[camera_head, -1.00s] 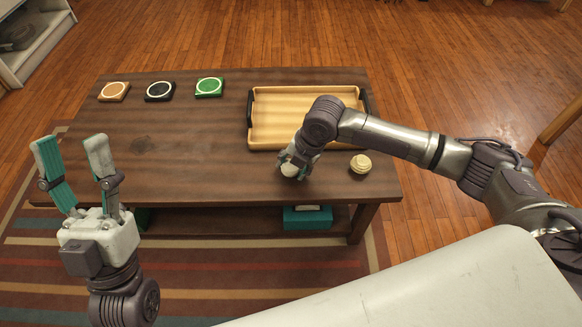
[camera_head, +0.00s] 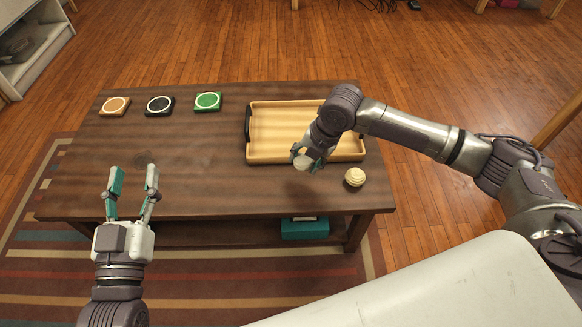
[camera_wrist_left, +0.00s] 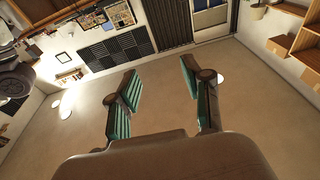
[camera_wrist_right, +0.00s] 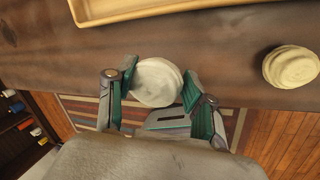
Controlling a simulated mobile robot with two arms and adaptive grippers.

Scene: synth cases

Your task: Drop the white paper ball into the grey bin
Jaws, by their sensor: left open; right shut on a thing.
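The white paper ball (camera_head: 303,163) is between the fingers of my right gripper (camera_head: 306,158), which is shut on it. They are above the table, near the front edge of the wooden tray. In the right wrist view the ball (camera_wrist_right: 157,82) looks round and creased, with a finger on either side. My left gripper (camera_head: 134,178) is open and empty, fingers pointing away from me, over the left front part of the table. It also shows open in the left wrist view (camera_wrist_left: 160,85). I see no grey bin in any view.
A cream, ridged ball (camera_head: 355,177) lies on the dark table (camera_head: 210,170) near its right front corner. A wooden tray (camera_head: 270,114) with dark handles is behind. Brown (camera_head: 115,106), black (camera_head: 160,106) and green (camera_head: 208,102) coasters lie at the back left. A teal box (camera_head: 305,229) is below.

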